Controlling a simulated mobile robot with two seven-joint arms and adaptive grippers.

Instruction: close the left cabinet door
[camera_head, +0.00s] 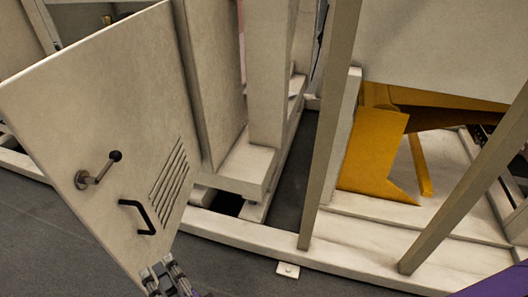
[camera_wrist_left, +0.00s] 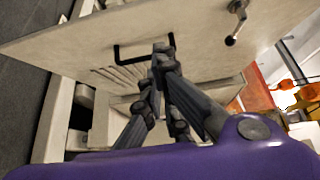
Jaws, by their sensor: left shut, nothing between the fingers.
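The left cabinet door (camera_head: 95,120) is a large off-white panel at the left of the head view, swung open and away from the frame. It carries a black bar handle (camera_head: 138,215), a lever with a dark ball knob (camera_head: 98,170) and several slanted vent slots. My left gripper (camera_head: 163,272) is shut and empty at the door's lower edge, below the handle. In the left wrist view, the gripper (camera_wrist_left: 158,62) overlaps the door panel (camera_wrist_left: 200,50) close to the handle (camera_wrist_left: 132,52). I cannot tell whether it touches. My right gripper is out of view.
The cream cabinet frame (camera_head: 230,225) with its posts stands right of the door. A dark gap (camera_head: 295,165) opens inside the frame. Yellow-orange parts (camera_head: 370,155) sit in the bay at the right. Grey floor (camera_head: 35,235) is clear in front of the door.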

